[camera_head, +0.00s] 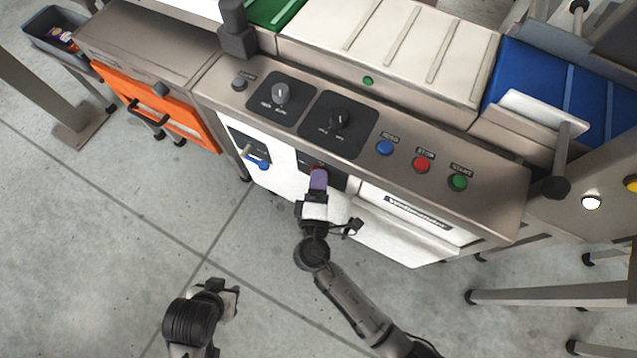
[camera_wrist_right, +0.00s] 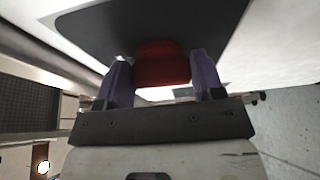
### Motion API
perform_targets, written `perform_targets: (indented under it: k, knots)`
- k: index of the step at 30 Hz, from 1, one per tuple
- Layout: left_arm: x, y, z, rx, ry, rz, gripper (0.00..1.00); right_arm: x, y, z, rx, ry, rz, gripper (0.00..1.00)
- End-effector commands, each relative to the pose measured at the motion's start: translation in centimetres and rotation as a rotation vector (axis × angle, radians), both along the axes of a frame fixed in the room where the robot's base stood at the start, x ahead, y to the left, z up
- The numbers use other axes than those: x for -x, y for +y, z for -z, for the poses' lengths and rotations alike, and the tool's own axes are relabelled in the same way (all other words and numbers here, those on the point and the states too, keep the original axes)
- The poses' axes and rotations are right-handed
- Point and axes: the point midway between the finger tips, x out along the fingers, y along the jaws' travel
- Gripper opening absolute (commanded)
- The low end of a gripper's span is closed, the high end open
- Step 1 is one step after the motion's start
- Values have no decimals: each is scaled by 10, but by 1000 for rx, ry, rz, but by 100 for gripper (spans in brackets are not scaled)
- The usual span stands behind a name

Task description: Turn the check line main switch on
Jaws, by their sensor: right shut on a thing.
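The main switch is a red knob (camera_wrist_right: 162,62) on a dark plate (camera_head: 338,180) on the front of the white and steel machine. In the head view only a sliver of red shows above my fingers. My right gripper (camera_head: 318,179) has its purple fingers on the knob, one on each side in the right wrist view, and is shut on it. The knob's marks and turn position are hidden. My left gripper (camera_head: 229,298) hangs low over the floor, away from the machine; its fingers are too unclear to tell open from shut.
The top panel carries two dials, a blue button (camera_head: 385,147), a red button (camera_head: 421,164) and a green button (camera_head: 457,182). A blue-handled lever (camera_head: 257,162) sits left of the plate. An orange panel (camera_head: 160,108) stands further left. Floor in front is clear.

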Motion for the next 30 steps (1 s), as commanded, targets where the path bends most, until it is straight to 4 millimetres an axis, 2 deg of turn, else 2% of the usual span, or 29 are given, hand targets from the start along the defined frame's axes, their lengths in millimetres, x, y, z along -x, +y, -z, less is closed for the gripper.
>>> perform_targets:
  k: [10,11,19,26,30]
  knots:
    - [0,1,0,-3,0,2,43,0,0,0,-5,-2,1,38]
    - [0,1,0,-4,-1,3,43,0,0,0,-5,-2,1,63]
    - [0,4,0,-13,0,8,43,0,0,0,-4,0,1,87]
    - [0,4,0,-14,0,9,43,1,0,0,-3,0,0,87]
    - [0,3,-4,-12,0,8,43,10,1,0,-3,3,0,87]
